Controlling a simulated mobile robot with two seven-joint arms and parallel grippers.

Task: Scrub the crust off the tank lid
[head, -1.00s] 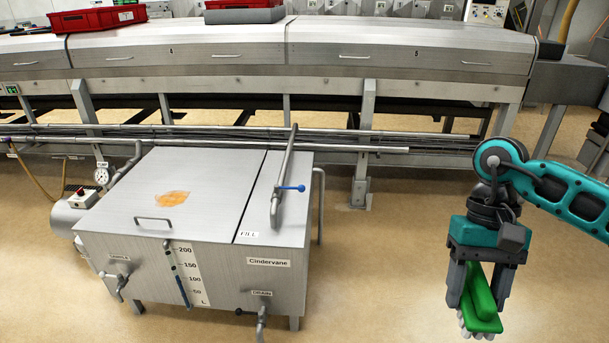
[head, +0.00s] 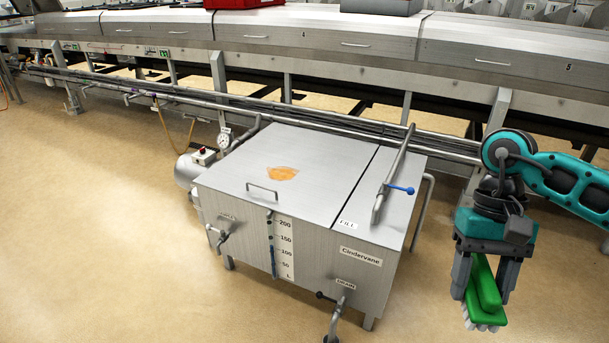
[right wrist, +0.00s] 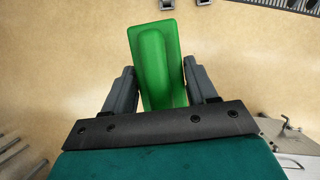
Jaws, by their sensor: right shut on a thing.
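The steel tank's lid (head: 310,167) is flat and closed, with a handle at its front edge. An orange crust patch (head: 283,173) lies near the middle of the lid. My right gripper (head: 484,290) is shut on a green scrub brush (head: 487,284) with pale bristles pointing down. It holds the brush in the air to the right of the tank, apart from the lid. In the right wrist view the brush (right wrist: 156,62) sits between the two grey fingers. My left gripper is not in view.
A pipe with a blue-handled valve (head: 401,190) rises over the tank's right part. Drain (head: 337,312) and sample taps (head: 221,233) stick out in front. A gauge (head: 224,138) and motor (head: 190,167) stand at its left. The long dryer hood (head: 350,42) runs behind. Floor at left is open.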

